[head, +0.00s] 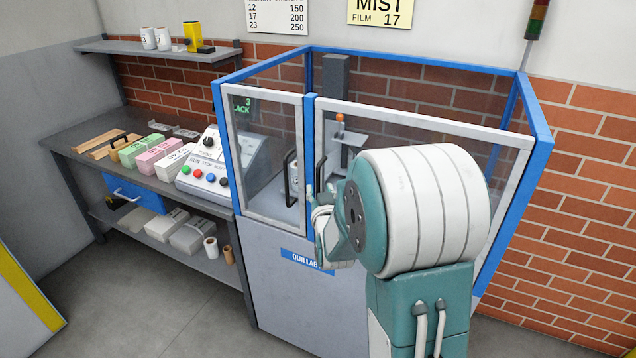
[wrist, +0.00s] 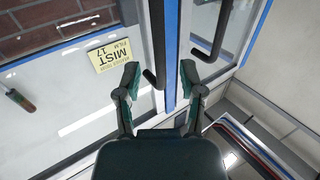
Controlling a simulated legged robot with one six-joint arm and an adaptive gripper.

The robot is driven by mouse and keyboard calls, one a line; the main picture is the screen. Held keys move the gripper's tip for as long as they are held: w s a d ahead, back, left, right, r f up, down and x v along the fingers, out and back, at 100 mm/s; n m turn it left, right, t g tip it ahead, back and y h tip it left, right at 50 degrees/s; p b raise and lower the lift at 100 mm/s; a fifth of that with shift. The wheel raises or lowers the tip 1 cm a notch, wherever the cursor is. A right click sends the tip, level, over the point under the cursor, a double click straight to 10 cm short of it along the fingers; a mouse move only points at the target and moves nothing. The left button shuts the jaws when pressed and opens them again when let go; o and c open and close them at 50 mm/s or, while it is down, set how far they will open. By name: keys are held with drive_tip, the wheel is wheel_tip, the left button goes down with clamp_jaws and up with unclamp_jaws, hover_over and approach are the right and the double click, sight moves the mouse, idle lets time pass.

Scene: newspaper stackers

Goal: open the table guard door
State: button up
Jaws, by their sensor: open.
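The guard is a blue-framed, clear-panelled enclosure with two light-framed doors, a narrow left one (head: 232,160) and a wide right one (head: 420,123). Both look shut against the blue post between them. Black bar handles stand beside the post, one on the left door (head: 289,178) and one on the right door, partly behind my gripper (head: 322,196). In the wrist view my gripper (wrist: 160,76) is open, with its fingers apart. The end of one handle (wrist: 151,79) and the blue post (wrist: 170,45) show between the fingers. The other handle (wrist: 214,36) is farther right. I cannot tell whether anything touches.
A grey bench (head: 88,155) on the left carries coloured blocks and a control box (head: 205,165) with buttons. A brick wall (head: 575,200) stands at right.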

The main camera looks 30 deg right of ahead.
sight(318, 184)
drive_tip(key=shift+x, duration=1.85)
drive_tip(key=shift+c, duration=0.3)
clamp_jaws()
drive_tip(key=shift+s, duration=0.1)
